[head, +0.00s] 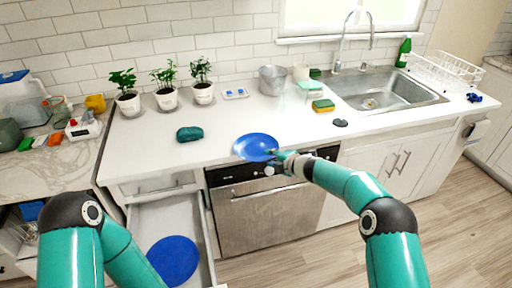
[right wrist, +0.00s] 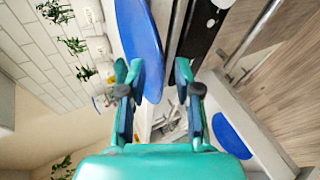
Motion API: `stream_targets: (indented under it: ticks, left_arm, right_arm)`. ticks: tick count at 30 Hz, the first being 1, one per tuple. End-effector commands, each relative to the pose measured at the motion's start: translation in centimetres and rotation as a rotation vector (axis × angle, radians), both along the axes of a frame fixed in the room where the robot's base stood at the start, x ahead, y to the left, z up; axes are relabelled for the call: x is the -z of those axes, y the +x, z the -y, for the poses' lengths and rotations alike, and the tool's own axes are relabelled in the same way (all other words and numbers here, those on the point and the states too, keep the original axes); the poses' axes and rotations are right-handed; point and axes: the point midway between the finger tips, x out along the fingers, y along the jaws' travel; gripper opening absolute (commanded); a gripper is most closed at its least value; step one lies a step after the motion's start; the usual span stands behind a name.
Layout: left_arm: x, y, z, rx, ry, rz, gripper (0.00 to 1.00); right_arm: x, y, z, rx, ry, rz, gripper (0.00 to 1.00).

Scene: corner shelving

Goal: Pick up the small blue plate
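A blue plate (head: 256,146) is at the front edge of the white counter, above the dishwasher. It also shows large in the right wrist view (right wrist: 140,40). My right gripper (head: 276,156) is at its right side. In the right wrist view its fingers (right wrist: 160,98) are spread apart, and the plate's near end reaches between them, close to the left finger; I cannot tell whether they touch. Another blue plate (head: 173,259) lies in the open drawer and also shows in the right wrist view (right wrist: 231,136). My left gripper is out of view; its arm comes in at lower left.
The open drawer (head: 207,240) juts out below the counter, left of the dishwasher (head: 262,208). A teal object (head: 189,134) lies on the counter left of the plate. Potted plants (head: 166,97) stand behind. The sink (head: 380,92) and sponge (head: 323,106) are at right.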

Motion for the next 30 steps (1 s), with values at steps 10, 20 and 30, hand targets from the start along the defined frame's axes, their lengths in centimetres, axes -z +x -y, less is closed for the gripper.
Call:
stream_targets:
  ticks: [10,20,30]
  left_arm:
    - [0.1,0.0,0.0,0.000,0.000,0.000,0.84]
    - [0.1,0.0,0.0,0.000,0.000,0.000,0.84]
    - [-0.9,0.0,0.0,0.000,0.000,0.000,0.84]
  right_arm:
    - [0.0,0.0,0.0,-0.001,0.000,0.000,0.01]
    - [-0.1,0.0,-0.1,-0.001,0.001,0.001,0.00]
    - [-1.9,0.0,-0.1,-0.002,0.001,0.003,0.00]
